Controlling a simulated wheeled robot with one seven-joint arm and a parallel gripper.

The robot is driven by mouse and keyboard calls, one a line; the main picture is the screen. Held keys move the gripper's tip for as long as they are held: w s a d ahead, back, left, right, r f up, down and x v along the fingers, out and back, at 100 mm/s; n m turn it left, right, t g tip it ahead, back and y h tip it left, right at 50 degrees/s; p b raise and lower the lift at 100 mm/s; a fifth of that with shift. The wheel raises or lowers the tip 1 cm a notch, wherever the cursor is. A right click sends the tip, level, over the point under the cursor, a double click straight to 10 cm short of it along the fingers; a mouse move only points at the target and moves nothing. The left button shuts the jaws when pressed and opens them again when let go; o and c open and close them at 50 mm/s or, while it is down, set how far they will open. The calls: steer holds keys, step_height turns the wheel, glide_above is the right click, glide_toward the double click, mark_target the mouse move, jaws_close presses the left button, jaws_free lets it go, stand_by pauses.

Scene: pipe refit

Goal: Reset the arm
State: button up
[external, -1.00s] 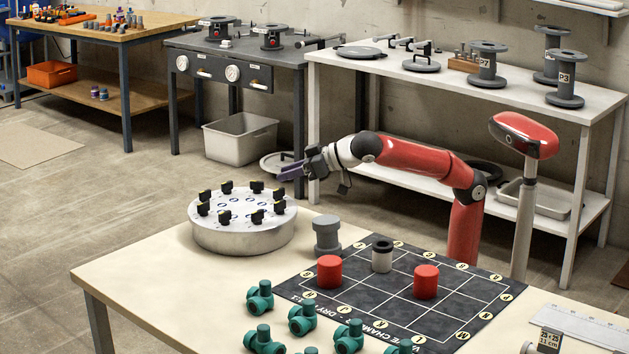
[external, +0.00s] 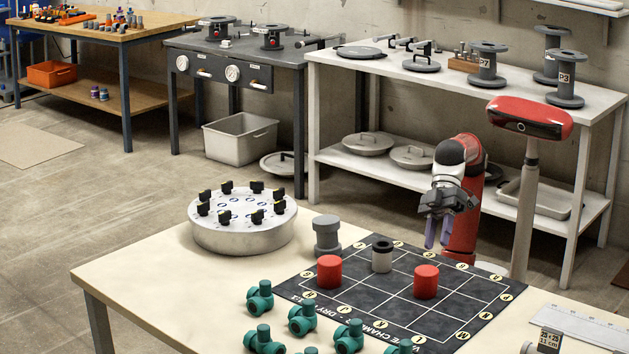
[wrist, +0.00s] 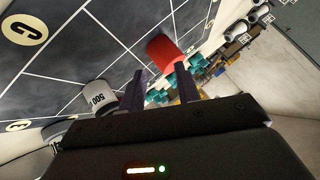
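My arm is folded back near its base, with my gripper (external: 437,232) pointing down at the back edge of the black grid mat (external: 455,312). In the wrist view the two fingers of my gripper (wrist: 160,90) stand apart with nothing between them. A red cylinder (external: 426,282) stands on the mat in front of my gripper; a red cylinder (wrist: 164,50) also shows beyond the fingers in the wrist view. A grey-white cylinder with a dark top (external: 382,258) stands to the left, and its marked side shows in the wrist view (wrist: 101,97).
Another red cylinder (external: 329,271) and a grey flanged piece (external: 327,236) stand at left. A round metal fixture with black clamps (external: 243,225) sits at the table's back left. Several green valves (external: 303,320) stand in front. A white shelf bench (external: 470,85) is behind my arm.

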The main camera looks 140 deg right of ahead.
steer(key=s+a+f+n+g+y+p, duration=0.1)
steer(key=s+a+f+n+g+y, duration=0.3)
steer(key=s+a, duration=0.75)
steer(key=s+d+f+h+p, duration=0.1)
steer(key=d+f+h, duration=0.3)
steer(key=d+f, duration=0.5)
steer(key=s+d+f+m+h+p, duration=0.1)
steer(key=d+f+h, duration=0.3)
steer(key=d+f, duration=0.5)
steer(key=d, duration=0.8)
steer(key=shift+s+f+t, duration=0.2)
steer(key=shift+s+t, duration=0.05)
steer(key=shift+t, duration=0.05)
